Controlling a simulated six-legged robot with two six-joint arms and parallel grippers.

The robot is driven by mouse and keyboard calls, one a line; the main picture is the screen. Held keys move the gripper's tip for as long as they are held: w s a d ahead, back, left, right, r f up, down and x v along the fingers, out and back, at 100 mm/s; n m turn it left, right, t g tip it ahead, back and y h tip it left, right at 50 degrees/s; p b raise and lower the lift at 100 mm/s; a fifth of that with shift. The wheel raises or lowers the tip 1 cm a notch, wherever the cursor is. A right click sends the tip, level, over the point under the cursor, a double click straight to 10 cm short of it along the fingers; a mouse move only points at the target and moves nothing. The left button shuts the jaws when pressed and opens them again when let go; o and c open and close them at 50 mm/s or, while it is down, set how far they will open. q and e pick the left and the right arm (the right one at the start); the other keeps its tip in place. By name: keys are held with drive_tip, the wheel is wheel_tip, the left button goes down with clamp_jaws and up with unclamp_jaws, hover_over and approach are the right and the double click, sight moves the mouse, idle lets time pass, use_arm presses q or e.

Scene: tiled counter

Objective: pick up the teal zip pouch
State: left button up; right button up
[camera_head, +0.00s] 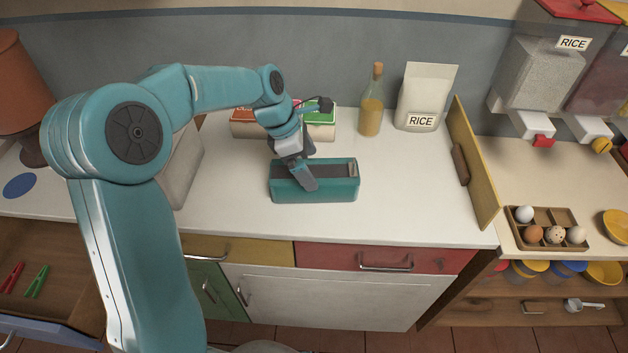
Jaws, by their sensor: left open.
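The teal zip pouch (335,187) lies on the white counter, long side facing me, with a dark strip along its top. My left gripper (307,180) points down over the left half of the pouch. Its finger overlaps the pouch's top in the picture, and I cannot tell whether it touches. The gripper is open, though the far finger is hidden. My left arm comes in from the left and bends down to the pouch. My right gripper is not in view.
Behind the pouch stand orange and green boxes (320,128), an oil bottle (371,108) and a white rice bag (427,95). A yellow board (473,165) stands upright at the right. An egg tray (543,216) is beyond it. The counter right of the pouch is clear.

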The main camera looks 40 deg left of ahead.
use_arm(q)
drive_tip(key=shift+d+f, duration=0.2)
drive_tip(key=x, duration=0.4)
drive_tip(key=shift+d+f, duration=0.15)
drive_tip(key=shift+f, duration=0.35)
drive_tip(key=c, duration=0.7)
